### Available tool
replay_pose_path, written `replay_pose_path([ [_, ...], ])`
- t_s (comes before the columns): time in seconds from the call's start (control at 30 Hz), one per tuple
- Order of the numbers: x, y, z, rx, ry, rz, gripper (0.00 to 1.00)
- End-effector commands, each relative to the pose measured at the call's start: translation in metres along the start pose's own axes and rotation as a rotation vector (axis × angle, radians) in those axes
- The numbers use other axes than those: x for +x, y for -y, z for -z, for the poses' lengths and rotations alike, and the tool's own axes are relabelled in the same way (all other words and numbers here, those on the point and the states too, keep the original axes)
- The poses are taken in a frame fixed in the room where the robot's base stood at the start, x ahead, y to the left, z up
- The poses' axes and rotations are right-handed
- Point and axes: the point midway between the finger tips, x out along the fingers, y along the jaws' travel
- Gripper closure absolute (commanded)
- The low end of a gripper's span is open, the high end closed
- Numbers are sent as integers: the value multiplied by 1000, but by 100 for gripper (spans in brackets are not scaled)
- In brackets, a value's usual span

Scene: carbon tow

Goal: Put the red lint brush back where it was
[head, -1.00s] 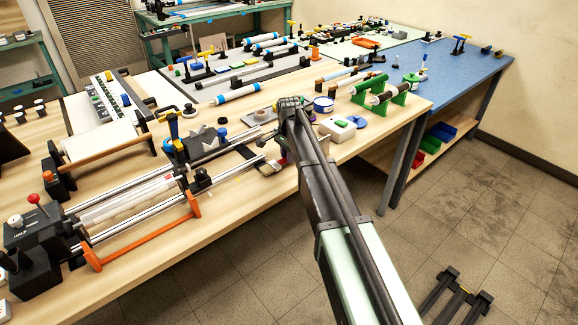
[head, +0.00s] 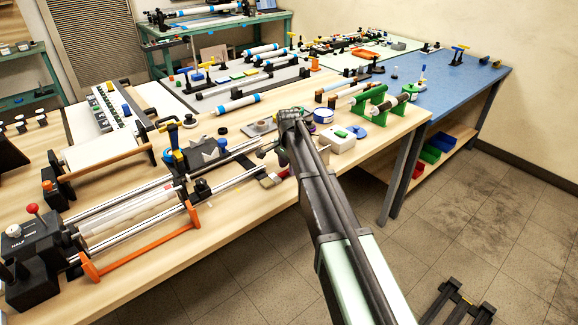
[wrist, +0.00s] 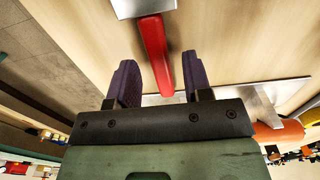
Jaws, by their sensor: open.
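The red lint brush (wrist: 153,50) lies on the wooden bench in the wrist view, its red handle running between my fingers and its pale grey head at the top edge. In the head view my arm mostly hides the gripper.
A rail fixture with an orange bar (head: 145,244) stands left of the brush. A white box with a green button (head: 342,138) and a green roller stand (head: 379,106) are to the right. A grey metal plate (wrist: 265,97) lies near the handle's lower end.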

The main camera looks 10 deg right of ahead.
Motion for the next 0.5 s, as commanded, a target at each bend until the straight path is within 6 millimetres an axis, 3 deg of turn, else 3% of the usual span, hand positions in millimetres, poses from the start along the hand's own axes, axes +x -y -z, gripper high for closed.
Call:
replay_pose_path([
  [0.03, -16, 0, 0, 0, 0, 0, 54],
  [0.3, -88, 0, 0, 0, 0, 0, 54],
  [0.5, -117, 0, 0, 0, 0, 0, 54],
])
